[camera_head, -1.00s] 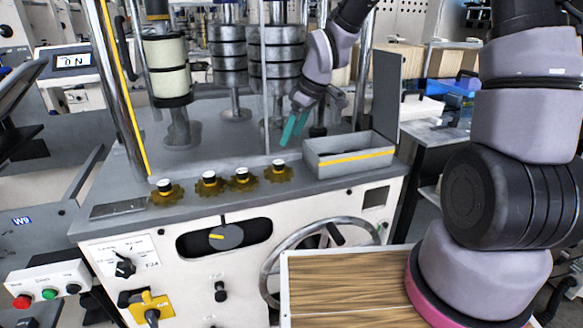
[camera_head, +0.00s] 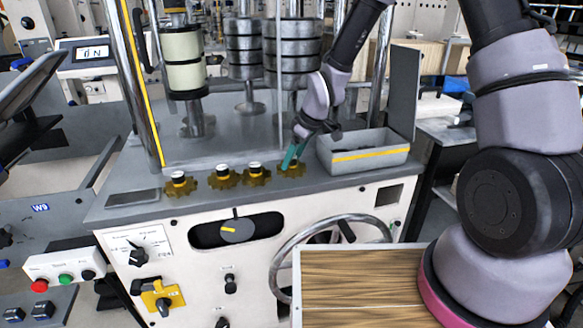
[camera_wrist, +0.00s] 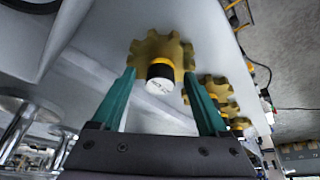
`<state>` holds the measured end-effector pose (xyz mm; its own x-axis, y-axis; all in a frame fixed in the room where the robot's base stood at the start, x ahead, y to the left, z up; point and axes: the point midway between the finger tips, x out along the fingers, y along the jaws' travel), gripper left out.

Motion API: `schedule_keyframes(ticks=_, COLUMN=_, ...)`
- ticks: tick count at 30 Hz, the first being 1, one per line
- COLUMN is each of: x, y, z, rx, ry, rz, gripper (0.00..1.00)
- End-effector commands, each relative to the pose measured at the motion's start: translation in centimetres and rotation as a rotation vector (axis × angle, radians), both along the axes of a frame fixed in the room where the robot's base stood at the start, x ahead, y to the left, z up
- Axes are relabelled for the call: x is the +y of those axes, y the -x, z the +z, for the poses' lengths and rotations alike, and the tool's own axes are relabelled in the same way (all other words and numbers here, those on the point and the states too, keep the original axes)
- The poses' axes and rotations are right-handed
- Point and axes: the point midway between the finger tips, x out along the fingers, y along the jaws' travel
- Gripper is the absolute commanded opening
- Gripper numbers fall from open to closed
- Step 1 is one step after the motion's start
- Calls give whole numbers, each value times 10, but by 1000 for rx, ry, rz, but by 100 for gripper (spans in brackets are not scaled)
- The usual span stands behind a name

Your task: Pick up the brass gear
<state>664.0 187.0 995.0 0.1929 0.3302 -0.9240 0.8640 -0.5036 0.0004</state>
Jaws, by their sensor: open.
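Several brass gears stand in a row along the front of the grey machine top, each with a black and white hub. The rightmost brass gear (camera_head: 291,170) is at my gripper (camera_head: 294,156), which reaches down to it with teal fingers. In the wrist view this gear (camera_wrist: 153,46) lies between and just beyond the open fingertips of my gripper (camera_wrist: 160,76). Its hub (camera_wrist: 160,72) points toward the palm. The other gears (camera_head: 257,175), (camera_head: 222,178) and (camera_head: 180,184) sit to its left. I cannot tell whether a finger touches the gear.
A grey bin (camera_head: 365,160) with a yellow stripe stands just right of the gripper. Metal posts and stacked rolls (camera_head: 245,45) rise behind. A handwheel (camera_head: 345,225) and a wooden-topped surface (camera_head: 358,280) are in front, below the machine top.

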Motion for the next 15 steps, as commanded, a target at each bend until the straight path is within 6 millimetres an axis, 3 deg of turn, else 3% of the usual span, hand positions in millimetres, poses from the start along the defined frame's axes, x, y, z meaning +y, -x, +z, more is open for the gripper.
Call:
schedule_keyframes(ticks=5, x=0, y=0, z=0, rx=0, ry=0, rz=0, gripper=77)
schedule_keyframes(ticks=6, x=0, y=0, z=0, rx=0, ry=0, rz=0, gripper=70)
schedule_keyframes(ticks=9, x=0, y=0, z=0, rx=0, ry=0, rz=0, gripper=31)
schedule_keyframes(ticks=12, x=0, y=0, z=0, rx=0, ry=0, rz=0, gripper=0)
schedule_keyframes(ticks=15, x=0, y=0, z=0, rx=0, ry=0, rz=-1, gripper=0)
